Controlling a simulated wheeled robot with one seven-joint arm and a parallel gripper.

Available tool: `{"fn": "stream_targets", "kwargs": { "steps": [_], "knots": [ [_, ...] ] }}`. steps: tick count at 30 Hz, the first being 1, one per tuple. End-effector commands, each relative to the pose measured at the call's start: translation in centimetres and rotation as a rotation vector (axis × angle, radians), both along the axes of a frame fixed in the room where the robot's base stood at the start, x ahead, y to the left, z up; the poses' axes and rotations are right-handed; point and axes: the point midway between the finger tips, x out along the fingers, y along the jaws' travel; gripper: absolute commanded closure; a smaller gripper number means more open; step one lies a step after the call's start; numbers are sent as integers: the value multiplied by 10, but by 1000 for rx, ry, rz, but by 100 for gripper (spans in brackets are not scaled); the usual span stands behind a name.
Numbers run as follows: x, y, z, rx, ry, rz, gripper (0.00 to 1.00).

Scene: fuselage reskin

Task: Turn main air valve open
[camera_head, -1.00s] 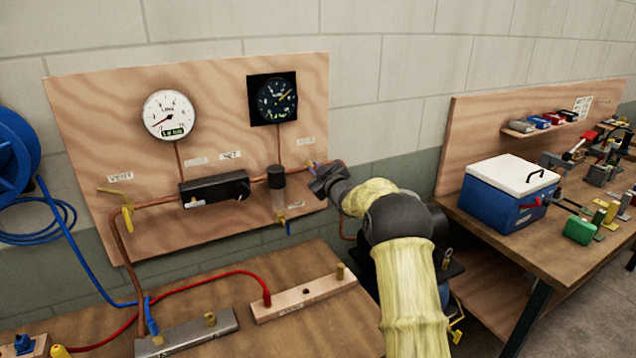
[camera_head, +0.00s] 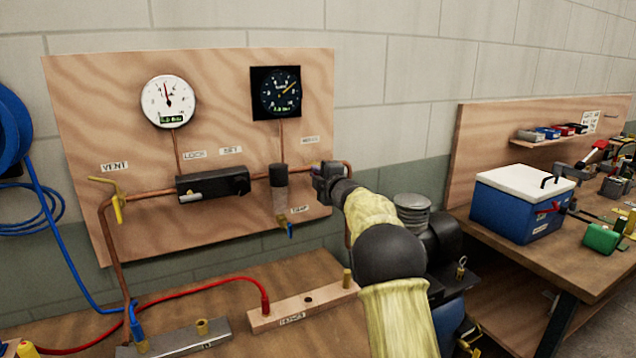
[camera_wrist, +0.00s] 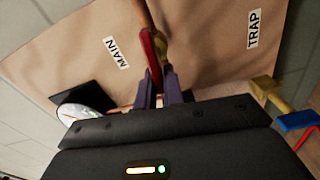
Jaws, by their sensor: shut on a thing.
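The main air valve sits at the right end of the copper pipe, on the right edge of the plywood board (camera_head: 220,100). My gripper (camera_head: 322,182) is at it and hides most of it in the head view. In the wrist view, a red lever (camera_wrist: 150,48) runs down between the fingers of my gripper (camera_wrist: 158,90), which are shut on it. A brass-coloured valve part shows beside the lever. The MAIN label (camera_wrist: 115,52) is to the left of the lever, and the TRAP label (camera_wrist: 253,29) is to the right.
The white gauge (camera_head: 167,101) has its needle near upright. A dark gauge (camera_head: 281,93) hangs beside it. A black regulator (camera_head: 213,185), a yellow vent lever (camera_head: 117,205) and a blue-handled trap valve (camera_head: 290,230) are on the pipework. A bench (camera_head: 200,300) stands below.

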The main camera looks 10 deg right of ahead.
Motion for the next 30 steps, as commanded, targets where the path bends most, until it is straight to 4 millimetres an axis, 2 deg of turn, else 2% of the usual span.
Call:
{"fn": "stream_targets", "kwargs": {
  "steps": [1, 9, 23, 24, 27, 30],
  "knots": [
    [0, 1, -5, -28, -8, 2, 100],
    [0, 2, -5, -124, -38, 2, 100],
    [0, 2, -5, -142, -43, 2, 100],
    [0, 1, -5, -142, -43, 2, 87],
    [0, 1, -5, -141, -43, 2, 69],
    [0, 1, -5, -140, -44, 1, 69]
  ]
}}
